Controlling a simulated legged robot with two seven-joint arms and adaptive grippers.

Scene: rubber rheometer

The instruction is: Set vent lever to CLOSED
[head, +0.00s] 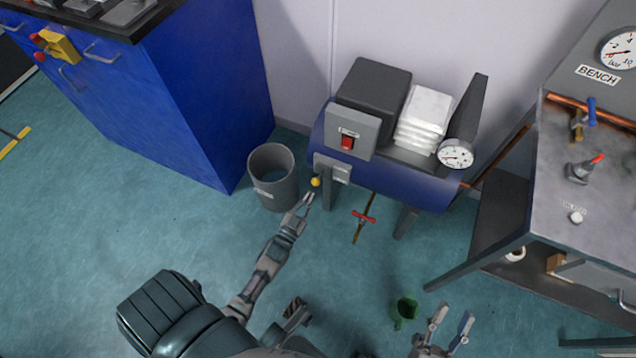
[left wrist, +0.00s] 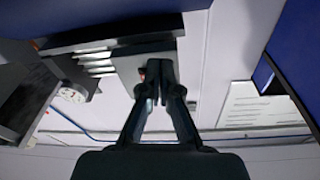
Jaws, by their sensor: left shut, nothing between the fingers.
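A small yellow knob (head: 315,182) hangs below a grey plate (head: 341,173) on the front left of the blue compressor tank (head: 425,184); I cannot tell for sure whether it is the vent lever, and its label is unreadable. My left gripper (head: 308,197) is shut and empty, its tips just below the knob; touching or apart is unclear. In the left wrist view the shut fingers (left wrist: 158,72) point up toward the machine, and the knob is not discernible. My right gripper (head: 450,318) is open and empty, low at the right, over the floor.
A grey bin (head: 273,178) stands left of the tank. A red T-handle (head: 364,217) is on a pipe beneath it. A bench (head: 560,215) at right carries a red-tipped lever (head: 592,162) and a blue-handled valve (head: 590,112).

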